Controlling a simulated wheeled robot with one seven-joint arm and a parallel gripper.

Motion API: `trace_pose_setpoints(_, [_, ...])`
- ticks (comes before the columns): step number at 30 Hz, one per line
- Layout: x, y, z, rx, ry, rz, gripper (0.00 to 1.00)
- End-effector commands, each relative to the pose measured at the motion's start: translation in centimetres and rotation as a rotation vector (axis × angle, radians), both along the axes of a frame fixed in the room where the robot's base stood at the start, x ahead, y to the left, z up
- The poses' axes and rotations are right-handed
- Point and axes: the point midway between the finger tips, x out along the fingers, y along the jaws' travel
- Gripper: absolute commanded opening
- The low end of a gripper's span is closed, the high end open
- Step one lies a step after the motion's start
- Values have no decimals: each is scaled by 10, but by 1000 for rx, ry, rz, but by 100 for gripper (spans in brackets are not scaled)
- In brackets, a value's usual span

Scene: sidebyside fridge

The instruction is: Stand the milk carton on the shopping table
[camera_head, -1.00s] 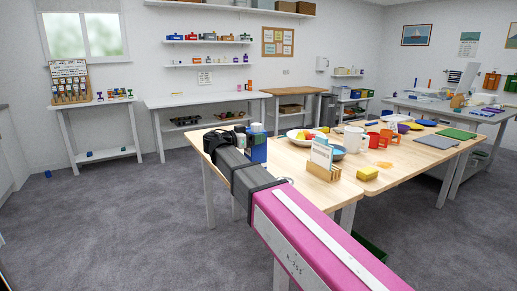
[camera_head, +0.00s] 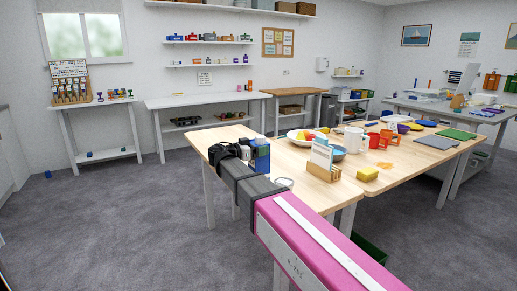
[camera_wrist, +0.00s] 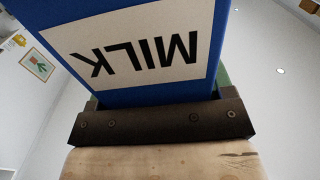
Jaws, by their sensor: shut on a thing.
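The milk carton (camera_head: 262,155) is blue with a pale band and looks roughly upright over the left part of the wooden shopping table (camera_head: 205,140). My gripper (camera_head: 250,156) is shut on it from the left. In the wrist view the carton (camera_wrist: 150,45) fills the upper middle, its MILK label upside down in the picture. The dark gripper bar (camera_wrist: 160,123) lies across below the label. The gripper and arm hide part of the carton, and I cannot tell whether its base touches the tabletop.
Right of the carton are a bowl of fruit (camera_head: 300,136), a card holder (camera_head: 322,165), a white mug (camera_head: 354,138), red mugs (camera_head: 374,140) and a yellow sponge (camera_head: 367,174). The tabletop behind the carton, toward the back left, is clear.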

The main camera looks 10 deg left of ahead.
Motion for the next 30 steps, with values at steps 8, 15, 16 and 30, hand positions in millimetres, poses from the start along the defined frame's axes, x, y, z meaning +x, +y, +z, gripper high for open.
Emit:
trace_pose_setpoints(8, [0,0,-1,0,0,0,100])
trace_pose_setpoints(15, [-4,6,1,0,0,1,100])
trace_pose_setpoints(16, [-6,9,1,0,0,1,100])
trace_pose_setpoints(30, [-58,78,1,0,0,3,100])
